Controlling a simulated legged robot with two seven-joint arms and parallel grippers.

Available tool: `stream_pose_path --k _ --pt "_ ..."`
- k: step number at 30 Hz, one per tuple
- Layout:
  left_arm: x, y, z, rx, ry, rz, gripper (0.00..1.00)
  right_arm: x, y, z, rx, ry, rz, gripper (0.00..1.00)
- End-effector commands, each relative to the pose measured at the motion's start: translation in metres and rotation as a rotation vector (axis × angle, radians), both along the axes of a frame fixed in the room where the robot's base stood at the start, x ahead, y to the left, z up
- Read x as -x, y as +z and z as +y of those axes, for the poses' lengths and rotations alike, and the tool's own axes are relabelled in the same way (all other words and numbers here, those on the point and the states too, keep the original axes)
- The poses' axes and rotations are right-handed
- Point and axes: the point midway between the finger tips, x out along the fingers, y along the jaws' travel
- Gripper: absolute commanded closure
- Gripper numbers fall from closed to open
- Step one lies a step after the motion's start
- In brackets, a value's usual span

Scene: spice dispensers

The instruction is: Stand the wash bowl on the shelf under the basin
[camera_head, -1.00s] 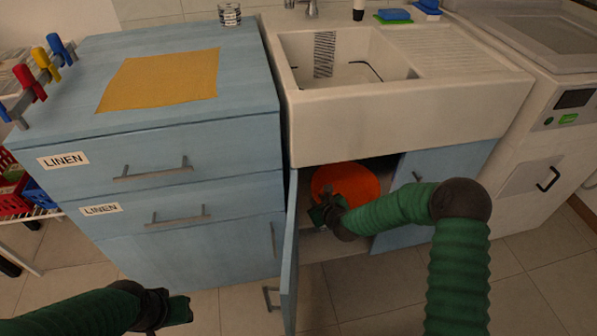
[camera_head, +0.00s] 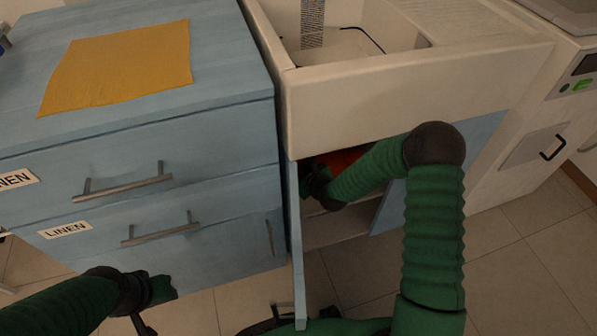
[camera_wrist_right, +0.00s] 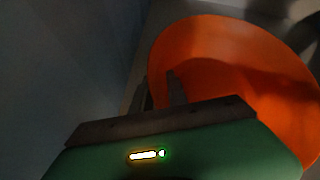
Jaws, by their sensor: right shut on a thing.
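The orange wash bowl (camera_head: 340,160) is inside the cupboard under the white basin (camera_head: 420,88), mostly hidden by my right arm and the basin front. In the right wrist view the bowl (camera_wrist_right: 235,70) is tilted towards the camera. My right gripper (camera_wrist_right: 160,92) is shut on the bowl's rim at its left side. In the head view my right gripper (camera_head: 313,180) is in the cupboard opening, partly in shadow. A shelf board (camera_head: 335,222) shows below it; I cannot tell whether the bowl touches a shelf. My left gripper (camera_head: 160,290) is low in front of the drawers, its jaws unclear.
The open cupboard door (camera_head: 297,250) stands just left of my right arm. The blue drawer cabinet (camera_head: 225,230) with a yellow cloth (camera_head: 120,62) on top is to the left. A white appliance (camera_head: 540,150) stands at the right. The tiled floor (camera_head: 500,260) is clear there.

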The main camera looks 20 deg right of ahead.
Motion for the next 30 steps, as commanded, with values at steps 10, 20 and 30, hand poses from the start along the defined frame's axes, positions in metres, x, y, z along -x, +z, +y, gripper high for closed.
stream_pose_path --k 10,20,30 --pt "0.000 0.000 0.000 0.000 0.000 0.000 0.64 -0.001 -0.001 0.000 0.002 -0.001 -0.002 0.59" --pt "0.000 0.007 0.000 0.000 0.000 0.000 0.64 0.004 0.007 -0.001 0.002 -0.001 -0.002 0.59" --pt "0.000 0.049 0.000 0.000 0.000 0.000 0.64 0.070 0.058 -0.003 0.001 -0.002 -0.001 0.59"
